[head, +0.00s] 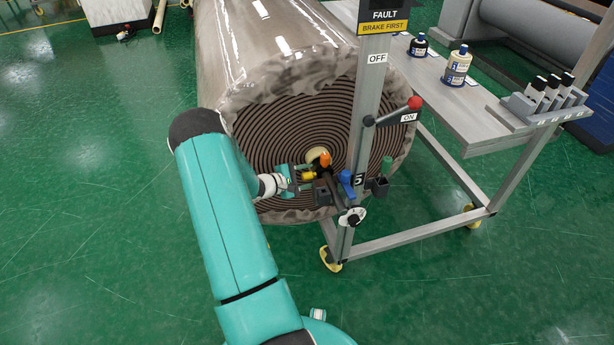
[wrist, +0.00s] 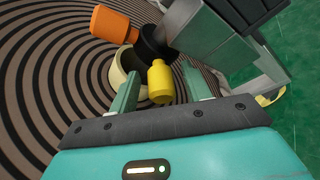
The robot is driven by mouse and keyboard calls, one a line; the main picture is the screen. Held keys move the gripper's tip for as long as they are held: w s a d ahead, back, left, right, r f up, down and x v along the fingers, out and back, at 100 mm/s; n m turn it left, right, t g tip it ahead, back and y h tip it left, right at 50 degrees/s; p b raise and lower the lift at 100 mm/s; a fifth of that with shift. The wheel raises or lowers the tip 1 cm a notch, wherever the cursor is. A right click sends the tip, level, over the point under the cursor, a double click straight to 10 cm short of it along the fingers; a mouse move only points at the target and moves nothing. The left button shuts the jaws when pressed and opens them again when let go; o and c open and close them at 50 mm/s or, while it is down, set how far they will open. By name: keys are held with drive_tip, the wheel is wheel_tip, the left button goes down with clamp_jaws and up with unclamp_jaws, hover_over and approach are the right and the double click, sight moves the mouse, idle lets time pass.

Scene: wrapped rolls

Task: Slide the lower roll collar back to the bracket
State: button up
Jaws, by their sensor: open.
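The big wrapped roll (head: 265,70) lies with its spiral end facing me, and a cream core (head: 316,155) shows at its centre. In the wrist view a dark collar-like cylinder (wrist: 152,43) sits beside the cream core ring (wrist: 118,70), with a yellow knob (wrist: 160,84) and an orange knob (wrist: 110,23) near it. A grey block (wrist: 205,40), which looks like the bracket, adjoins the dark cylinder. My gripper (head: 297,178) is open, with its green fingers (wrist: 163,88) either side of the yellow knob. I cannot tell whether they touch it.
A metal post (head: 367,100) with a red-tipped lever (head: 414,103) stands right of my gripper. A blue handle (head: 346,182) and green handle (head: 387,165) are close by. A bench (head: 455,105) holds bottles at right. Green floor (head: 90,200) is clear at left.

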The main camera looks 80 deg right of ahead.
drive_tip(key=v, duration=1.3)
drive_tip(key=shift+w+a, duration=0.2)
drive_tip(key=shift+w, duration=0.05)
